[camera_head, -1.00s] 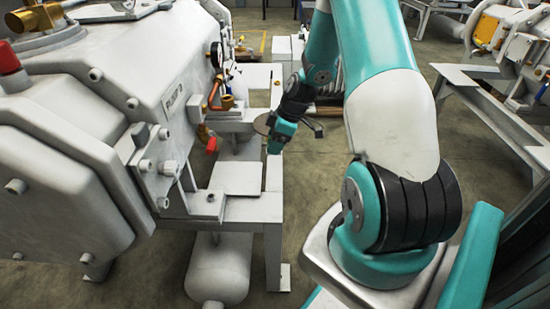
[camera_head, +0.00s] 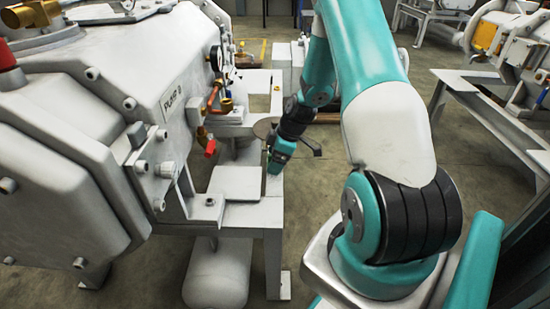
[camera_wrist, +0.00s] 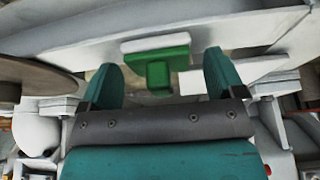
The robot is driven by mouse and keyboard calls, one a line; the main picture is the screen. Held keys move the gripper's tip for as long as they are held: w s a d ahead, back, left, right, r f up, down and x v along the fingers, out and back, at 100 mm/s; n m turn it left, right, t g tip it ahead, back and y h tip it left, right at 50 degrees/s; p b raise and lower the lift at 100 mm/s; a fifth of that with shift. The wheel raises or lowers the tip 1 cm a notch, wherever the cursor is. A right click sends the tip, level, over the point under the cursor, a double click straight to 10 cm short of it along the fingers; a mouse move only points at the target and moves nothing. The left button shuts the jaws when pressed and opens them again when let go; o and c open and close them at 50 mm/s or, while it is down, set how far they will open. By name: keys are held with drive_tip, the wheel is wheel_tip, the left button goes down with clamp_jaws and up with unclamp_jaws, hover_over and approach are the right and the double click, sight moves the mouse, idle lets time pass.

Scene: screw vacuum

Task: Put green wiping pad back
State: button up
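The green wiping pad (camera_wrist: 173,56) shows in the wrist view, a green block with a smaller green grip part pointing toward me and a white layer along its far side. It is just beyond and between the two fingers of my gripper (camera_wrist: 163,80), with gaps on both sides. The fingers are wide apart and hold nothing. In the head view my gripper (camera_head: 276,166) points down beside the light frame next to the pump. I cannot make out the pad in the head view.
The big grey pump housing (camera_head: 85,130) fills the left. A flat plate (camera_head: 236,181) on the pump's frame is close to my gripper. A round brown disc (camera_wrist: 35,75) is at the left in the wrist view. Open floor (camera_head: 330,190) lies right of the frame.

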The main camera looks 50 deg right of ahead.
drive_tip(key=p+v, duration=0.4)
drive_tip(key=v, duration=0.8)
drive_tip(key=a+r+g+y, duration=0.1)
drive_tip(key=a+r, duration=0.5)
drive_tip(key=a, duration=0.5)
drive_tip(key=a+r, duration=0.7)
drive_tip(key=a, duration=0.4)
drive_tip(key=s+a+r+g, duration=0.1)
drive_tip(key=s+a+r, duration=0.2)
drive_tip(key=s+a, duration=0.4)
drive_tip(key=s+a+r+m+g, duration=0.1)
drive_tip(key=s+a+r, duration=0.2)
drive_tip(key=s+a, duration=0.4)
drive_tip(key=s, duration=0.3)
drive_tip(key=shift+a+r, duration=0.35)
drive_tip(key=shift+a, duration=0.05)
